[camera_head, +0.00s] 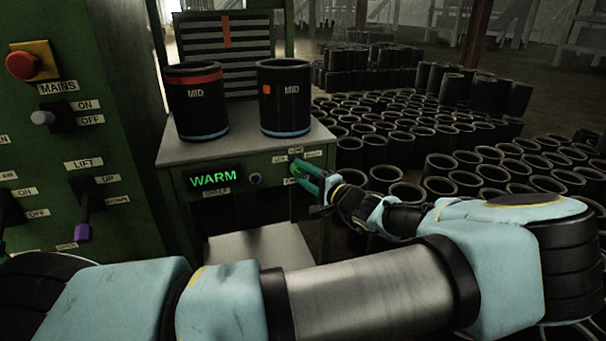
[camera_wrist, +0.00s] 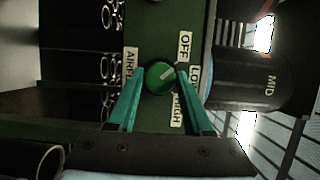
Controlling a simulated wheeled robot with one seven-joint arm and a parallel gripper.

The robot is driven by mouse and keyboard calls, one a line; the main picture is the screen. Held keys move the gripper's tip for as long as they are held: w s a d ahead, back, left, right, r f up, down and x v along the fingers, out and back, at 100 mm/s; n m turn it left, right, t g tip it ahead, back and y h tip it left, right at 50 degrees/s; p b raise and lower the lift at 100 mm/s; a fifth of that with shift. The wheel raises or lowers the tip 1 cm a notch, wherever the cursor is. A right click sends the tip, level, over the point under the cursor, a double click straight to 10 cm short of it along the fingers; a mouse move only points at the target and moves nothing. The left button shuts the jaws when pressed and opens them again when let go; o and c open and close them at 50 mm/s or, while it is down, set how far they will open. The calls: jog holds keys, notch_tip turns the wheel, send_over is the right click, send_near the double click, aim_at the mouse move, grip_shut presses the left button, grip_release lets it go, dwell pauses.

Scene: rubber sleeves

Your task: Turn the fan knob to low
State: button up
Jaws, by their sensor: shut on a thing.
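The fan knob (camera_wrist: 157,80) is a round green knob with a pale pointer mark, on a dark green panel in the wrist view. Labels around it read OFF (camera_wrist: 184,46), LOW (camera_wrist: 195,77), HIGH (camera_wrist: 177,109) and one starting AIRF (camera_wrist: 131,64). The mark points between OFF and LOW. My gripper (camera_wrist: 160,74) has its green fingers on either side of the knob, shut on it. In the head view, my gripper (camera_head: 305,172) is at the right of the panel front and its fingers hide the knob.
Two black sleeves marked MID (camera_head: 200,115) (camera_head: 286,112) stand on the machine top (camera_head: 240,149). A display (camera_head: 213,179) reads WARM. A control cabinet (camera_head: 120,95) with switches stands at the left. Many black sleeves (camera_head: 420,150) cover the floor at right.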

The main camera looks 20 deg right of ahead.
grip_shut()
jog(key=m, duration=0.2)
jog(key=m+t+p, duration=0.1)
jog(key=m, duration=0.1)
jog(key=shift+f+t, duration=0.1)
jog(key=shift+t, duration=0.2)
jog(key=m, duration=0.2)
jog(key=m+t+h+p, duration=0.1)
jog(key=m, duration=0.2)
jog(key=shift+f+t, duration=0.15)
jog(key=shift+t, duration=0.15)
jog(key=shift+m+h+p, duration=0.3)
jog(key=shift+m, duration=0.2)
jog(key=o, duration=0.7)
grip_release()
jog(key=shift+c, duration=0.2)
jog(key=shift+s, duration=0.1)
